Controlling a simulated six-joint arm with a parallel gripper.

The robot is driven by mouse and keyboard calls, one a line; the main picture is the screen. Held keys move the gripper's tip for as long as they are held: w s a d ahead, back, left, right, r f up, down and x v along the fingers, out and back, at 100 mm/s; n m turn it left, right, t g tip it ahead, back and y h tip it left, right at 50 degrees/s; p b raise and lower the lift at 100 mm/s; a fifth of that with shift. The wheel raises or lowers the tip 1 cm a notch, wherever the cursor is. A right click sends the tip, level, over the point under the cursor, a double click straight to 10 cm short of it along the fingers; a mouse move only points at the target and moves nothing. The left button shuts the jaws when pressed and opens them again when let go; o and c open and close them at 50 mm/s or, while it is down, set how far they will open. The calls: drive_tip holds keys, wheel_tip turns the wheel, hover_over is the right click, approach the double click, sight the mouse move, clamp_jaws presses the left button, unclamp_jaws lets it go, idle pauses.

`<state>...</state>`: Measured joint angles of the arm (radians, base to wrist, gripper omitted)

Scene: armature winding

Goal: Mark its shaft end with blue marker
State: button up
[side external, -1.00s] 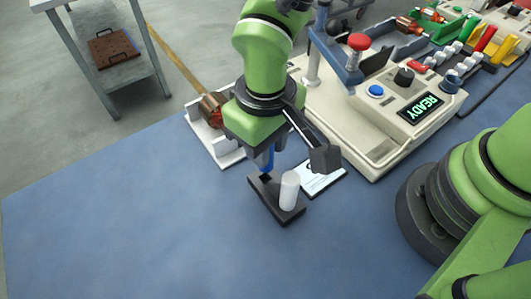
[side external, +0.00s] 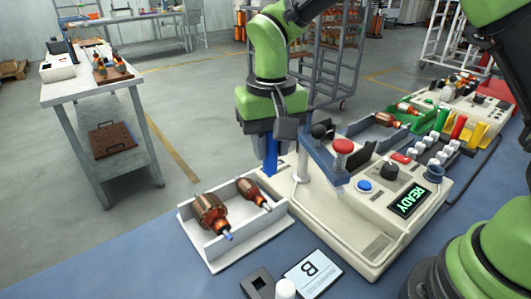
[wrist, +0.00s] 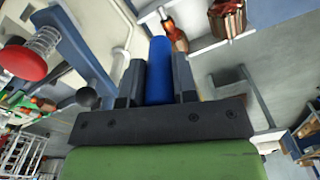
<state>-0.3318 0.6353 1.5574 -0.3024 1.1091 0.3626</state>
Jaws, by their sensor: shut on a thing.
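My gripper (side external: 270,140) is shut on a blue marker (side external: 270,157), which points down in the air behind the white tray (side external: 192,247), near the left end of the winding machine. In the wrist view the marker (wrist: 158,75) sits between the two dark fingers. Two copper armatures lie in the tray. The larger armature (side external: 211,214) has a blue tip on its near shaft end (side external: 229,236). The smaller armature (side external: 251,191) has a metallic shaft end. The marker is apart from both. Both also show at the top of the wrist view.
A black holder (side external: 258,283) with a square socket, a white cylinder (side external: 286,290) and a card reading "B" (side external: 312,273) are at the front. The beige machine (side external: 340,225) with a red button (side external: 343,147) and READY display stands to the right.

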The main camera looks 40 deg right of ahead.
sight(270, 170)
drive_tip(key=shift+f, duration=3.6)
drive_tip(key=shift+f, duration=0.45)
drive_tip(key=shift+r, duration=3.05)
